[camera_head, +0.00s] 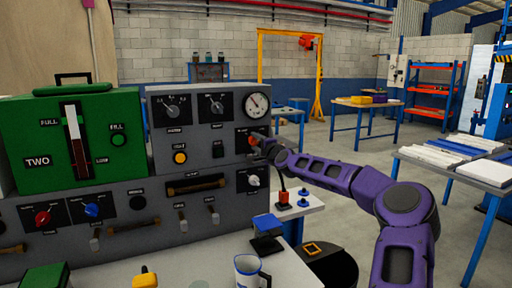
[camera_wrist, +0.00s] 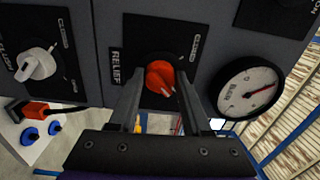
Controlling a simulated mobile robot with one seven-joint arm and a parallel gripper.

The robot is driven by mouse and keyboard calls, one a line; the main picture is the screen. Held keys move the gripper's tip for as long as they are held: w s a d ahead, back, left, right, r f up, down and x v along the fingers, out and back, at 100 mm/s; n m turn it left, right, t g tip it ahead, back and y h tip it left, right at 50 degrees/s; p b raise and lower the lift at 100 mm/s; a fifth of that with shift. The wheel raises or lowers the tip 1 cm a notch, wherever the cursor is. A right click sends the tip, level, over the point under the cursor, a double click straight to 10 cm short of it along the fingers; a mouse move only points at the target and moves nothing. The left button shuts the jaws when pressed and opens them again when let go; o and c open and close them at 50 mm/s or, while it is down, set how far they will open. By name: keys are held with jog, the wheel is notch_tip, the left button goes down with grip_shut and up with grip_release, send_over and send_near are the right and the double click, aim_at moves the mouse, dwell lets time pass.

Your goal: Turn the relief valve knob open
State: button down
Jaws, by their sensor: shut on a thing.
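The relief valve knob (camera_wrist: 160,76) is red and sits on a black plate marked RELIEF in the wrist view. My gripper (camera_wrist: 160,84) has its two fingers on either side of this knob and is shut on it. In the head view the black relief plate (camera_head: 242,141) is at the right end of the grey panel, below the round gauge. There my gripper (camera_head: 262,143) reaches it from the right and hides most of the knob.
A round pressure gauge (camera_wrist: 250,88) is close to my gripper. A white knob (camera_wrist: 38,65) sits on the neighbouring plate. The green unit (camera_head: 66,140) stands at left. A mug (camera_head: 248,270) stands on the bench in front.

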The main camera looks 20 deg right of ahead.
jog(key=shift+m, duration=0.3)
jog(key=shift+c, duration=1.8)
grip_release()
jog(key=shift+s, duration=0.1)
jog(key=s, duration=1.7)
jog(key=shift+d+b, duration=0.3)
jog(key=shift+b, duration=0.05)
